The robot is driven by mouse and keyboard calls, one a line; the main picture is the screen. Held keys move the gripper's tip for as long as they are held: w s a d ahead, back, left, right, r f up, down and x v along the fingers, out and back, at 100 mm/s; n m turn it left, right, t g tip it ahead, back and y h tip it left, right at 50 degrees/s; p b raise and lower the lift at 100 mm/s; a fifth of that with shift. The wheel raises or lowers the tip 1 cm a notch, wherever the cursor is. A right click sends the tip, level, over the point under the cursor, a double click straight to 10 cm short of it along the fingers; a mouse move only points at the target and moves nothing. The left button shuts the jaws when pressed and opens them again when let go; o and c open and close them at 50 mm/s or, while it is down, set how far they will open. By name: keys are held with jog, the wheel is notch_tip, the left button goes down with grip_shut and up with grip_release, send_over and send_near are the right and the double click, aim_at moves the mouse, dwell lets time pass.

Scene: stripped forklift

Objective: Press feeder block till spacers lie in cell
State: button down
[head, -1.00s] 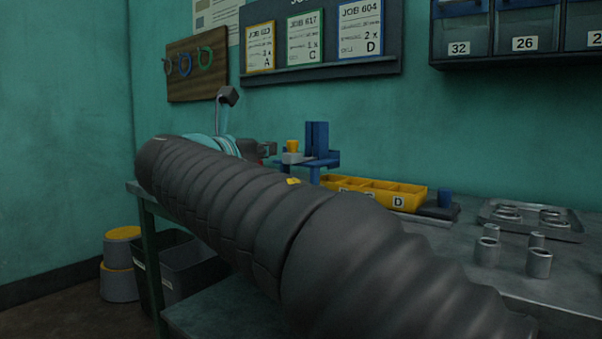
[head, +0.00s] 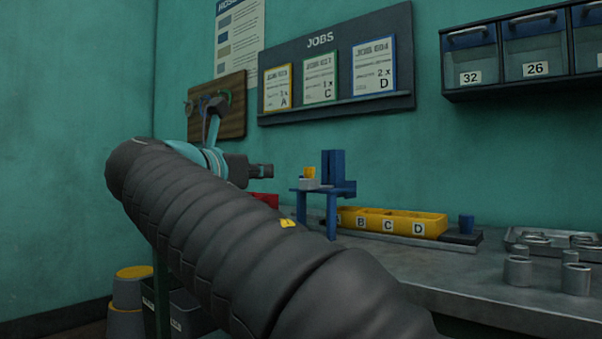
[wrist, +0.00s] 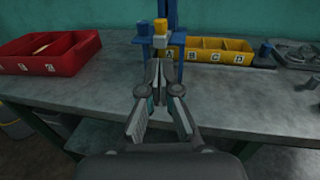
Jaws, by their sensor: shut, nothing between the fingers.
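The blue feeder stand (head: 332,192) is on the bench, with a tall blue column (head: 333,167). A yellow feeder block (head: 310,172) sits above a pale grey piece (head: 309,184) on its left side; the block also shows in the wrist view (wrist: 160,27). The yellow tray (head: 428,228), with cells marked A to D, lies at the stand's foot. My gripper (head: 268,171) is shut and empty, left of the block with a gap. In the wrist view my gripper (wrist: 155,68) points toward the stand. I cannot see any spacers in the feeder; cell insides are mostly hidden.
A red bin (wrist: 45,53) stands left of the feeder. Several grey cylinders (head: 517,270) and a metal tray (head: 515,235) are at the right. The job board (head: 330,60) hangs behind. The bench front is clear in the wrist view.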

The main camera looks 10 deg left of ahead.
aim_at(306, 170)
jog(key=x, duration=1.4)
jog(key=shift+b, duration=0.4)
